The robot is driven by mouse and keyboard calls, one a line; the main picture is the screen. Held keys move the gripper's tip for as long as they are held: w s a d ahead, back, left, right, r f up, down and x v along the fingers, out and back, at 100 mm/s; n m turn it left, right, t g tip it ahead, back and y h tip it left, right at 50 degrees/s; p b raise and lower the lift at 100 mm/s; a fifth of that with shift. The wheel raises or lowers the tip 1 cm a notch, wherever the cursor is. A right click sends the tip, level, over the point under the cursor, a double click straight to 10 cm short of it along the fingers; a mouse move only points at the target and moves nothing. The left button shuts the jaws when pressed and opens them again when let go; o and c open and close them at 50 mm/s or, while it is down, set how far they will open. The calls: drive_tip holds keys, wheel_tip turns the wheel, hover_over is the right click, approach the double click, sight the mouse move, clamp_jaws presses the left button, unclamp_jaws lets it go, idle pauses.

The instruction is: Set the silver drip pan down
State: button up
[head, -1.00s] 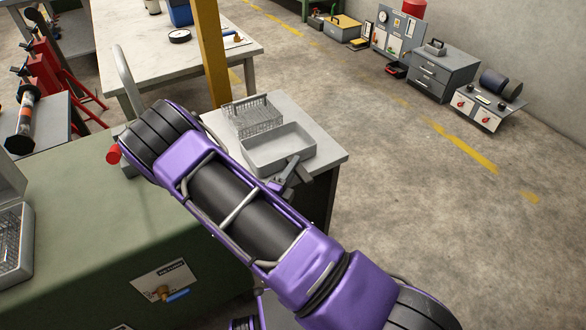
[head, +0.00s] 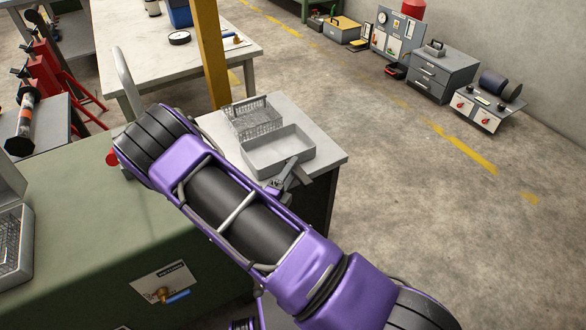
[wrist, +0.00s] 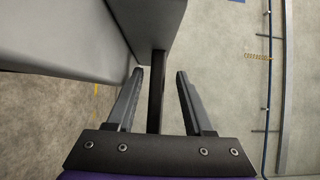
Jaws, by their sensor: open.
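The silver drip pan (head: 262,165) is a shallow, open rectangular tray. In the head view it appears to rest level on the pale top of a small bench (head: 322,150). My gripper (head: 293,180) is beside the pan's near right side, past the end of my purple arm. In the wrist view my gripper (wrist: 160,92) has its two fingers spread apart. A thin dark upright bar shows in the gap between them; I cannot tell how far it is from the fingers. A large grey body fills the upper left there.
A wire-mesh basket (head: 252,116) stands right behind the pan. A yellow post (head: 211,55) rises behind the bench. A green bench (head: 90,235) lies at the left. Open concrete floor (head: 400,200) is to the right.

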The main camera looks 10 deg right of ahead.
drive_tip(key=v, duration=1.1)
